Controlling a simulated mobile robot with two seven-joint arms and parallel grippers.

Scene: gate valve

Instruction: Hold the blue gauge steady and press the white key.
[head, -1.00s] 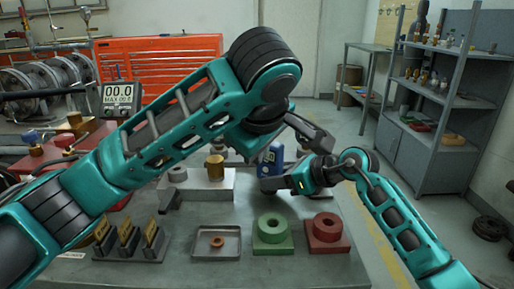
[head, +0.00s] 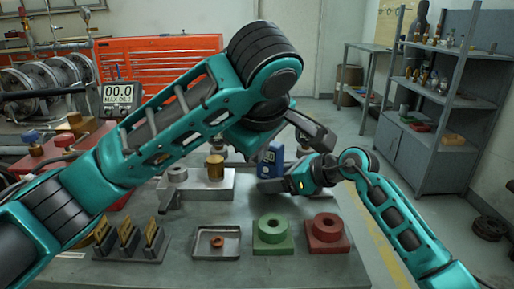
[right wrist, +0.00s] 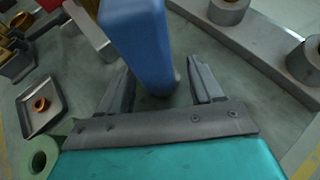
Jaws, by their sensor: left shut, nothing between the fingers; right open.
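The blue gauge (head: 268,161) stands upright near the back of the bench, with a small display on its face. It also shows large at the top of the right wrist view (right wrist: 138,38). My right gripper (head: 268,185) is open and low at the gauge, with one finger to each side of it in the wrist view (right wrist: 160,85); I cannot tell whether they touch it. My left gripper (head: 321,142) is shut and empty, above and to the right of the gauge, partly hidden by its own arm. I cannot make out the white key.
A green block (head: 271,236), a red block (head: 326,234) and a metal tray (head: 216,252) holding an orange ring (head: 218,242) are at the front. A grey block with a brass cylinder (head: 214,167) stands left of the gauge.

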